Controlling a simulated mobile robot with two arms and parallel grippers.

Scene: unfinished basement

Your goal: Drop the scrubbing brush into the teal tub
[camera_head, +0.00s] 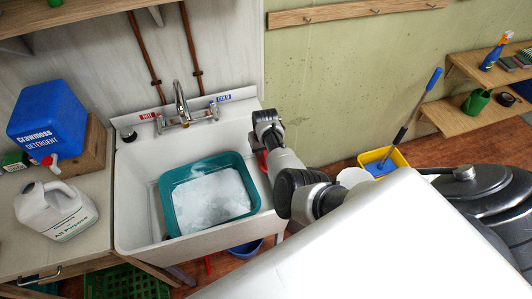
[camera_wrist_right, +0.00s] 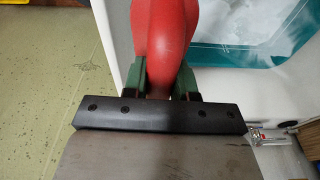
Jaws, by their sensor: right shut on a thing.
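The teal tub (camera_head: 170,205) sits in the white sink, filled with white foam. Its rim and foam also show at the upper right of the right wrist view (camera_wrist_right: 283,48). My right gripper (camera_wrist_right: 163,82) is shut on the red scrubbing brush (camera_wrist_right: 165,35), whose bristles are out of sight. In the head view, a bit of the red brush (camera_head: 262,161) shows beside my right arm, just right of the tub; my arm hides most of it. The brush is beside the tub, not over its foam. My left gripper is not in view.
The white sink (camera_head: 133,195) has a tap (camera_head: 181,103) at its back. A blue detergent jug (camera_head: 50,115) and a white bottle (camera_head: 55,210) stand on the left counter. A yellow bucket (camera_head: 380,158) with a mop stands right of my arm.

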